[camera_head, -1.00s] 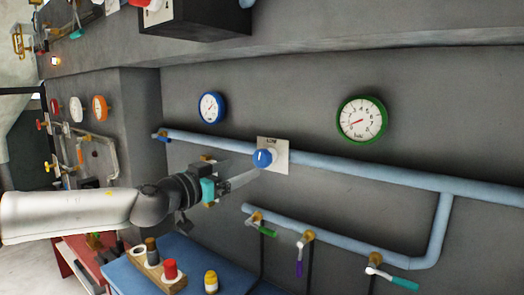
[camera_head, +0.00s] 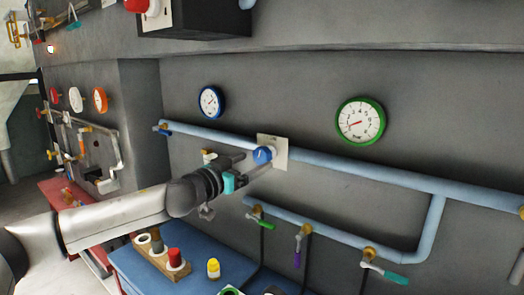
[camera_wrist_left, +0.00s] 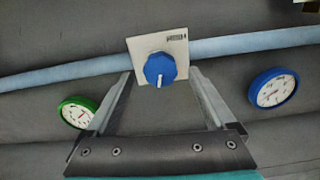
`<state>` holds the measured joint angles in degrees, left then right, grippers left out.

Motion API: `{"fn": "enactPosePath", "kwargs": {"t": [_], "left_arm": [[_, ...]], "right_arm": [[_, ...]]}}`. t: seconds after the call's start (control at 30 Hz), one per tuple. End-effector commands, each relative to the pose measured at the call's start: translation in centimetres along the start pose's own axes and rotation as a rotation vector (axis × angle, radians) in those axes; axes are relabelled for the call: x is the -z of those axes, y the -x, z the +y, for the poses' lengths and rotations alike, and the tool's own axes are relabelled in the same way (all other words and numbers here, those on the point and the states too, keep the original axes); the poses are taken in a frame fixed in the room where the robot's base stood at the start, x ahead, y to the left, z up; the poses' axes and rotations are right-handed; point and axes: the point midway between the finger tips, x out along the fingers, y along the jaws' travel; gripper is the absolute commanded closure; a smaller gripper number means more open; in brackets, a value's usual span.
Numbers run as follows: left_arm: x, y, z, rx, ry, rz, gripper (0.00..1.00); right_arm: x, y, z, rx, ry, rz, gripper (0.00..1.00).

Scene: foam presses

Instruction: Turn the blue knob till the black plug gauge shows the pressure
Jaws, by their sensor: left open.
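The blue knob (camera_head: 262,155) sits on a pale square plate (camera_head: 280,152) on the blue pipe. It also shows in the left wrist view (camera_wrist_left: 160,68), its white mark pointing down there. My left gripper (camera_head: 256,164) is open, with its fingertips close to the knob. In the wrist view its fingers lie to either side of the knob; I cannot tell whether they touch it. A blue-rimmed gauge (camera_head: 210,101) and a green-rimmed gauge (camera_head: 360,121) hang above the pipe. The green-rimmed gauge's red needle points left and slightly down. I cannot make out which gauge is the black plug one.
Below the pipe (camera_head: 380,175) are valves with green (camera_head: 262,224), purple (camera_head: 297,257) and teal (camera_head: 396,278) handles. A wooden block with plugs (camera_head: 150,258) and a yellow-topped bottle (camera_head: 213,268) stand on the blue bench. More gauges hang at left.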

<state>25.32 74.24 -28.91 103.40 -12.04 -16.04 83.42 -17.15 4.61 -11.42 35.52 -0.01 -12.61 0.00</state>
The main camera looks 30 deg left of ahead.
Motion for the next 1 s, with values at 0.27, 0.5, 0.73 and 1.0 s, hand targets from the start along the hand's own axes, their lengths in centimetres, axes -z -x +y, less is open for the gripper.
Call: {"fn": "enactPosePath", "kwargs": {"t": [0.27,0.5,0.73,1.0], "left_arm": [[0.4,-2.8,0.0,0.0,0.002,0.003,0.11],[0.1,-4.5,-0.1,0.001,0.002,0.001,0.11],[0.0,-5.0,0.0,-0.001,0.0,0.0,0.11],[0.0,-5.0,0.0,0.0,0.0,0.0,0.2]], "right_arm": [[0.2,1.9,0.0,0.0,0.0,0.0,1.0],[0.2,2.5,0.0,0.001,0.001,0.0,1.0],[0.2,2.6,0.0,0.001,0.001,0.0,1.0],[0.2,2.6,0.0,0.001,0.001,0.0,1.0]]}}
